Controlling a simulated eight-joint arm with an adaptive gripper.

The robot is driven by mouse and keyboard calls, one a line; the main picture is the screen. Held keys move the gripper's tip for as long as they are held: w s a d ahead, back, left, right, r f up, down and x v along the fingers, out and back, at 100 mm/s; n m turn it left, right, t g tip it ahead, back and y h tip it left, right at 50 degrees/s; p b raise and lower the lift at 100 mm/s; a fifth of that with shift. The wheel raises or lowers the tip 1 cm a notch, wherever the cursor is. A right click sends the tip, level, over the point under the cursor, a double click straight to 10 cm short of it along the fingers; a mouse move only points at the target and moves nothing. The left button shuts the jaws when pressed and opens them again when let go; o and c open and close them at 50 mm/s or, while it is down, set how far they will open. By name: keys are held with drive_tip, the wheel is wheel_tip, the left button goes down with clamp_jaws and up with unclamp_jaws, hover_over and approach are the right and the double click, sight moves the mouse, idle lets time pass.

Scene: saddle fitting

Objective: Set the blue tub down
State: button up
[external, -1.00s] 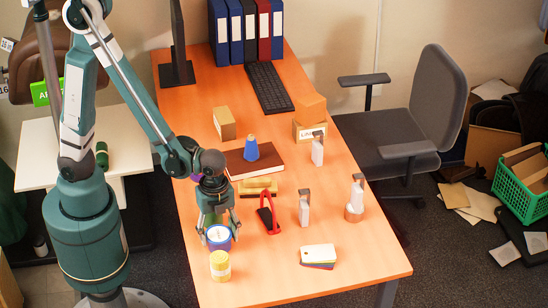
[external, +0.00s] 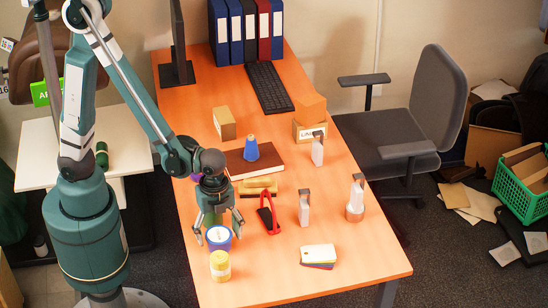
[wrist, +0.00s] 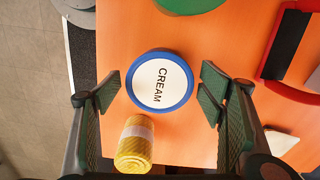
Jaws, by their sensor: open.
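The blue tub (external: 219,238) stands upright on the orange table near its left edge. In the wrist view the tub (wrist: 160,81) shows from above, with a blue rim and a white lid marked CREAM. My gripper (external: 218,225) is open above the tub. In the wrist view the fingers of my gripper (wrist: 160,90) are spread wide on either side of the tub, with a gap on both sides. Nothing is held between them.
A red-framed black object (external: 267,215) is to the right. A stack of cards (external: 318,256) lies further right. The table's left edge is near.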

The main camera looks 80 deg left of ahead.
sight(216, 238)
wheel_tip(216, 238, up, 12)
drive_tip(key=p, duration=0.3)
idle(0.5)
idle(0.6)
drive_tip(key=s+a+r+n+t, duration=0.1)
drive_tip(key=a+r+n+t, duration=0.2)
drive_tip(key=a+r+n, duration=0.5)
drive_tip(key=s+a+r+n+t, duration=0.2)
drive_tip(key=a+r+n+t, duration=0.2)
drive_tip(key=a+r+n, duration=0.4)
drive_tip(key=shift+a+r, duration=0.55)
drive_tip(key=shift+a, duration=2.95)
drive_tip(key=shift+o, duration=0.2)
drive_tip(key=shift+s, duration=0.1)
